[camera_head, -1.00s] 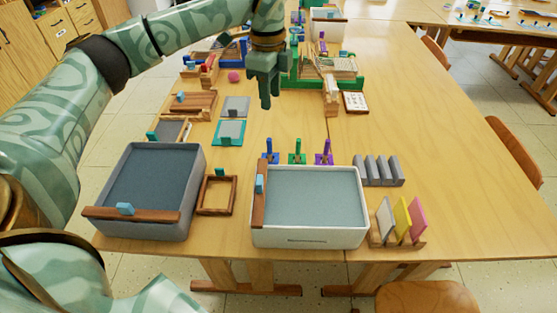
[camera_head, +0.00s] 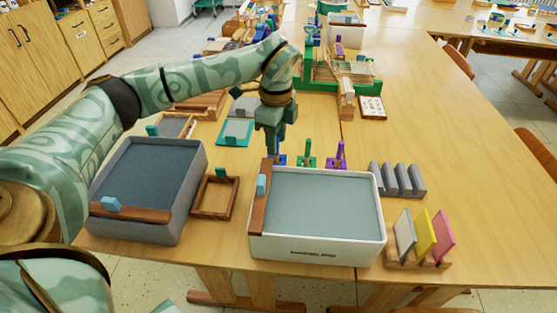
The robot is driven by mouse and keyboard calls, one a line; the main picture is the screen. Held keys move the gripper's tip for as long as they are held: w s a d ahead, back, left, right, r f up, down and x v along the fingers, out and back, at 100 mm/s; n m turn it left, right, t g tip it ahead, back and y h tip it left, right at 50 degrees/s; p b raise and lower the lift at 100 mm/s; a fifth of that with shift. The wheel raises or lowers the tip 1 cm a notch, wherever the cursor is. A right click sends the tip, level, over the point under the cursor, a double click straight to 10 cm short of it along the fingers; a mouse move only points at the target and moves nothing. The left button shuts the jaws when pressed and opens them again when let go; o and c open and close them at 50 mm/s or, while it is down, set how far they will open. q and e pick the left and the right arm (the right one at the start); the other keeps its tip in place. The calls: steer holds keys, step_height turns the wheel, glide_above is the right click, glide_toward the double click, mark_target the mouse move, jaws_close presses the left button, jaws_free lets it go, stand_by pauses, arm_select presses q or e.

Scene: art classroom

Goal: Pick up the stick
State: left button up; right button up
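Three small upright sticks in stands stand in a row behind the white tray: a green one (camera_head: 307,153), a purple one (camera_head: 340,154) and a blue one (camera_head: 282,160) at the left. The task does not say which stick is meant. My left gripper (camera_head: 273,152) points down in front of the blue stick and hides most of it; only a bit of blue shows beside the fingers. I cannot tell whether the fingers touch it or how far apart they are. My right gripper is out of view.
The white tray (camera_head: 318,250) stands just in front of the sticks, with a grey tray (camera_head: 130,228) and a wooden frame (camera_head: 213,213) to its left. Grey ridged blocks (camera_head: 398,180) and colored panels (camera_head: 424,234) are at right.

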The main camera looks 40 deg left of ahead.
mark_target(276, 157)
arm_select(q)
step_height(276, 157, down, 3)
steer(key=shift+w+b, duration=0.1)
steer(key=shift+b, duration=0.25)
steer(key=shift+r, duration=0.2)
jaws_close()
